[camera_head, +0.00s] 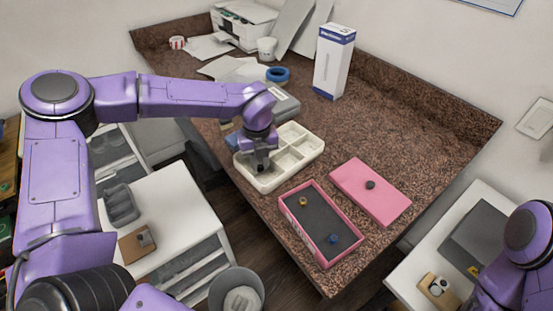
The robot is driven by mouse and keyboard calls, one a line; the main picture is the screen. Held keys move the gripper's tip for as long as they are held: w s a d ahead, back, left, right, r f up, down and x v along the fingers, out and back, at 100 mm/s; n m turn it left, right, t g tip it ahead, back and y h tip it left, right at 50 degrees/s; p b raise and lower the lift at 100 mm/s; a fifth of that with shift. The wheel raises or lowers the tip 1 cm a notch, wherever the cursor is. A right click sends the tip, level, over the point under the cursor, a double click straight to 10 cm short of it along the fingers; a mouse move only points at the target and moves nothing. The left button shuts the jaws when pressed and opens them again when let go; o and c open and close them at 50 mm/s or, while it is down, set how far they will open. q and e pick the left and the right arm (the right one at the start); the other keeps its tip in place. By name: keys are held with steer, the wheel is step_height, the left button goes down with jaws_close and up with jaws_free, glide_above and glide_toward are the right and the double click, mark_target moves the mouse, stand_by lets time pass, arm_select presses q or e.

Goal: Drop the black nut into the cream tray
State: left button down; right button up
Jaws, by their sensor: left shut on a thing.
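The cream tray (312,150), split into compartments, lies on the brown speckled worktop near its front left edge. My left gripper (261,168) points down over the tray's left part. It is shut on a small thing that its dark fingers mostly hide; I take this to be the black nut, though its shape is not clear. I cannot tell whether the fingertips touch the tray. My right arm shows at the lower right, but its gripper is out of view.
An open pink box (284,203) with a gold and a blue piece lies in front of the tray. A pink lid (385,203) with a dark round knob lies beside it. A white-and-blue carton (333,65) and blue tape (278,74) stand behind. The worktop's right part is clear.

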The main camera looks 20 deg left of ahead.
arm_select(q)
steer(key=shift+r, duration=0.1)
steer(key=c, duration=0.9)
jaws_free()
steer(key=shift+c, duration=0.2)
step_height(320, 180, up, 10)
steer(key=b, duration=0.2)
steer(key=shift+r, duration=0.25)
